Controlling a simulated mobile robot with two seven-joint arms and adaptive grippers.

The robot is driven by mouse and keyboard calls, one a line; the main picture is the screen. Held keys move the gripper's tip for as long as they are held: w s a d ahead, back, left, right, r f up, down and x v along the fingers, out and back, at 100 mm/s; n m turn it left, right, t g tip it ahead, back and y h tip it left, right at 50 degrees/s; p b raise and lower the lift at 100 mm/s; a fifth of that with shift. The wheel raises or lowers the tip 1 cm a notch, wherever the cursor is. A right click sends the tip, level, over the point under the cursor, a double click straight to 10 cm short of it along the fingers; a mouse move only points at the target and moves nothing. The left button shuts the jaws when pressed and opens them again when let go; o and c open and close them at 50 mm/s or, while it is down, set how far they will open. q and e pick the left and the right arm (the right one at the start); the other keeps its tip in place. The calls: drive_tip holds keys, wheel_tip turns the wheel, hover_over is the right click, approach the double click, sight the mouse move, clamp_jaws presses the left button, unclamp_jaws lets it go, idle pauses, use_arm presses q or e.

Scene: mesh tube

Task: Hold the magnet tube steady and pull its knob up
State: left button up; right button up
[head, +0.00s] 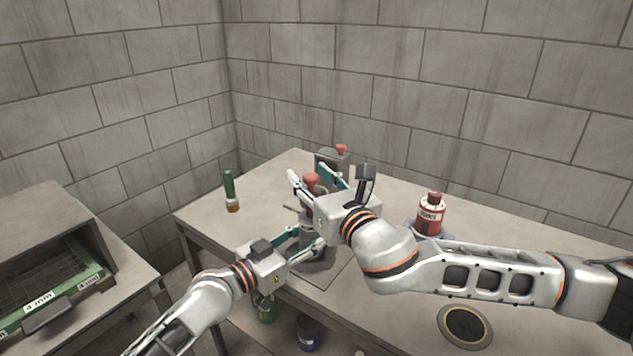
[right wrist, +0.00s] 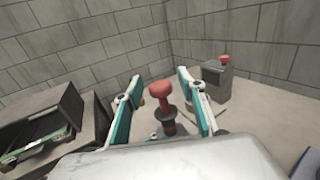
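The magnet tube (head: 318,264) stands upright near the table's front edge, a grey body partly hidden by both grippers. Its red knob (head: 311,180) is on top; the knob (right wrist: 160,90) and a dark red-banded stem also show in the right wrist view. My right gripper (head: 318,178) is open at knob height. In the right wrist view its teal-padded fingers stand on either side of the knob, with gaps. My left gripper (head: 310,237) is low at the tube's body, fingers apart; whether they press on it I cannot tell.
A grey box with a red knob (head: 341,149) stands behind the right gripper. A dark round disc (head: 465,325) lies at front right. A side bench (head: 119,255) is at far left.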

drive_tip(key=v, duration=1.2)
drive_tip(key=shift+w, duration=0.1)
use_arm(q)
drive_tip(key=o, duration=1.4)
